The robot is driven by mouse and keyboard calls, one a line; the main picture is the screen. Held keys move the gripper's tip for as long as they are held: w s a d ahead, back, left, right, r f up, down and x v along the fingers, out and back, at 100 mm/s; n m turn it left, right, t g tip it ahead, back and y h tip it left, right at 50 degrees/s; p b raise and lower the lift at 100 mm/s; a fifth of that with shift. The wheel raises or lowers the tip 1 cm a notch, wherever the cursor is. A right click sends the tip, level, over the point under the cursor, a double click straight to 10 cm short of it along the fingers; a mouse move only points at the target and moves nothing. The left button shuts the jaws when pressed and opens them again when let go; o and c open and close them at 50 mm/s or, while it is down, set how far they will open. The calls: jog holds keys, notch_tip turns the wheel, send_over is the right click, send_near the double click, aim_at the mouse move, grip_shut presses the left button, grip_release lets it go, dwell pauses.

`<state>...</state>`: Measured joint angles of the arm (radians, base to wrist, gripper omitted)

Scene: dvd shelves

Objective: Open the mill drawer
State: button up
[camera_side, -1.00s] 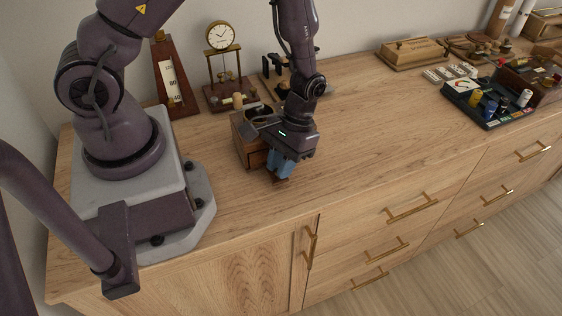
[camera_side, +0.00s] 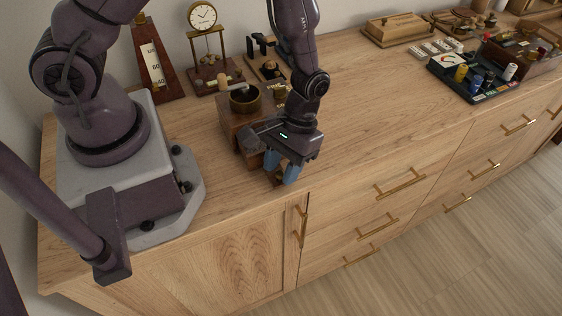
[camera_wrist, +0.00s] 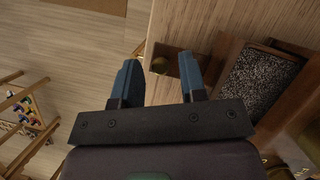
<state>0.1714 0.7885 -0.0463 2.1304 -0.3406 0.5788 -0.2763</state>
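The mill (camera_side: 237,121) is a small wooden box with a brass bowl on top, standing on the counter to the left of my gripper. In the wrist view a wooden drawer (camera_wrist: 223,62) stands out with dark, speckled grounds (camera_wrist: 257,82) visible inside, so it looks at least partly open. I cannot tell whether a finger touches the drawer. My wrist hides part of the mill.
A clock on a stand (camera_side: 202,17) and a metronome-like wooden piece (camera_side: 152,68) stand behind the mill. A dark tray of spools (camera_side: 478,85) is far right. The counter (camera_side: 380,100) is clear to the right; its front edge lies close below my gripper.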

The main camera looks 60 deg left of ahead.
jog(key=v, duration=1.3)
jog(key=s+a+r+m+t+y, duration=0.1)
jog(key=s+a+r+m+t, duration=0.1)
jog(key=s+r+t, duration=0.3)
jog(key=s+a+r+m+t, duration=0.2)
jog(key=s+a+r+t, duration=0.2)
jog(key=r, duration=1)
jog(key=shift+s+a+r+t+y, duration=0.15)
jog(key=shift+s+a+t+y, duration=0.25)
jog(key=shift+s+a, duration=0.4)
jog(key=shift+d, duration=0.1)
dwell(0.6)
